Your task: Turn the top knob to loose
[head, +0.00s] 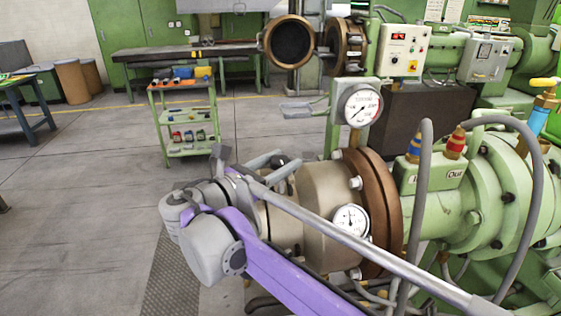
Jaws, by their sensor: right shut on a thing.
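The green extruder (430,205) fills the right side, with a pale metal barrel end (322,205) and a brown flange (378,200). My right arm comes in from the lower right, its purple link and grey wrist crossing in front of the barrel end. My right gripper (272,163) is at the upper left of the barrel end, shut on a part there that I take to be the top knob. The wrist and a long grey bar largely hide the fingers and the knob, so its turn position cannot be seen. My left gripper is not in view.
Two dial gauges (361,104) (350,220) sit close to the arm. Grey hoses (423,170) arch over the extruder. A second extruder (440,50) stands behind. A green tool cart (187,118) is at the back left.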

